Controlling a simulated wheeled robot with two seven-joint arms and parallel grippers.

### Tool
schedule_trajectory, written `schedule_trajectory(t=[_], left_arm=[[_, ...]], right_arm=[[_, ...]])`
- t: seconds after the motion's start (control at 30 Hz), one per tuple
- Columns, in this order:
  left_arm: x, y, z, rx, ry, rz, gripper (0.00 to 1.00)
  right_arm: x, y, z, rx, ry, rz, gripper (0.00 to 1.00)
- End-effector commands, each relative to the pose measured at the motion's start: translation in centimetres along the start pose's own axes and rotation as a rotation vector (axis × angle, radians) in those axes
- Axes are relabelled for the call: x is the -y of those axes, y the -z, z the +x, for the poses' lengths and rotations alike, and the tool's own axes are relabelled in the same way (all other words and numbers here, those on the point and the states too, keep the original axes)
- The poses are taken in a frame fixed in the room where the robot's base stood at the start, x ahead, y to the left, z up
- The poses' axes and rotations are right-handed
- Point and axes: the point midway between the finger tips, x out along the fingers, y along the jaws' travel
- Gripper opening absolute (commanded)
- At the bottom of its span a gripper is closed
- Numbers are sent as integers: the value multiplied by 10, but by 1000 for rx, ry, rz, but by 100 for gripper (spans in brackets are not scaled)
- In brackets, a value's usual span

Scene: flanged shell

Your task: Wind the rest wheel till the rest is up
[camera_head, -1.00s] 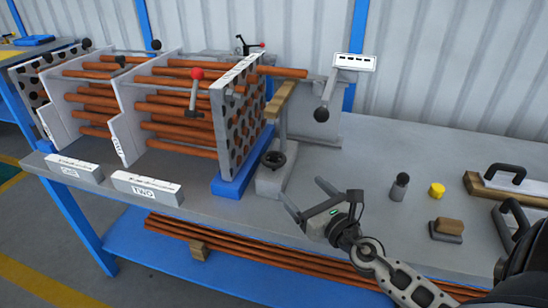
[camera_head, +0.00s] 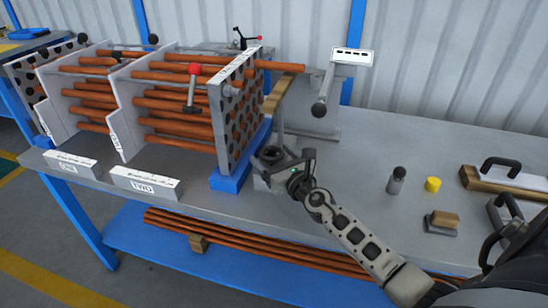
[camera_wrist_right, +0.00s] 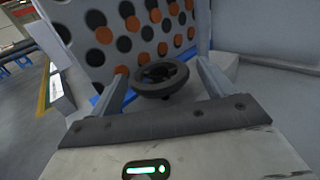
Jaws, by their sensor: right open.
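The black rest wheel (camera_head: 271,153) is on the grey base at the foot of the rest, beside the drilled plate. The rest (camera_head: 277,95) is a wooden-topped bar on a grey post, below the end of a copper tube (camera_head: 282,67) that sticks out of the plate. I cannot tell whether they touch. My right gripper (camera_head: 284,158) is at the wheel. In the right wrist view the wheel (camera_wrist_right: 160,80) sits between the two spread fingers (camera_wrist_right: 163,92), with gaps on both sides. The gripper is open. My left gripper is not in view.
The drilled plate (camera_head: 236,110) with copper tubes stands left of the wheel on a blue foot (camera_head: 228,181). A grey bracket with a dark-ended handle (camera_head: 319,109) is behind.

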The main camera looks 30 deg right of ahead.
Motion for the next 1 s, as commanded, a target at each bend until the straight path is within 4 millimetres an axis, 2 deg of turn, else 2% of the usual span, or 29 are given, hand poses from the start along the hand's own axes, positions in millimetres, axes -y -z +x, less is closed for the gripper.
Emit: schedule_trajectory(t=[0.03,0.07,0.2,0.67,1.0], left_arm=[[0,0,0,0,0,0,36],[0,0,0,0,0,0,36],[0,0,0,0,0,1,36],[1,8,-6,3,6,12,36],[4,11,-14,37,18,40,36]], right_arm=[[0,0,0,0,0,0,81],[0,0,0,0,0,1,76],[0,0,0,0,0,1,37],[-1,-2,0,-1,61,6,37],[-6,-3,1,-2,303,6,37]])
